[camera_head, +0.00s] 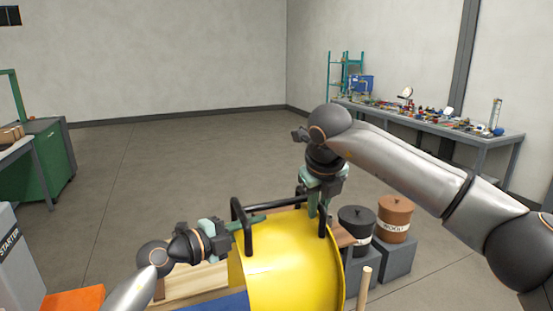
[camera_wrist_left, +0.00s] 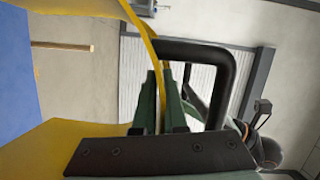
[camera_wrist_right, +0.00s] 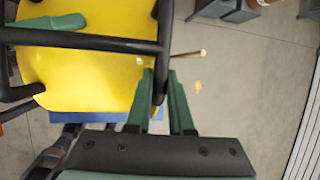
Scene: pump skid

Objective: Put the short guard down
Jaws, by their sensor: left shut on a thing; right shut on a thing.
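The short guard (camera_head: 290,272) is a yellow curved cover with black bar handles, at the lower middle of the head view. It also shows in the left wrist view (camera_wrist_left: 75,148) and the right wrist view (camera_wrist_right: 75,80). My right gripper (camera_head: 313,205) comes down from above and is shut on the right black handle (camera_wrist_right: 160,90). What lies directly under the guard is mostly hidden by it.
A wooden board (camera_head: 190,283) and a blue surface (camera_head: 222,303) lie beside the guard at left. Black (camera_head: 357,222) and brown (camera_head: 395,213) lidded pots stand on grey blocks at right. A wooden post (camera_head: 364,288) rises close to the guard's right. Open floor lies beyond.

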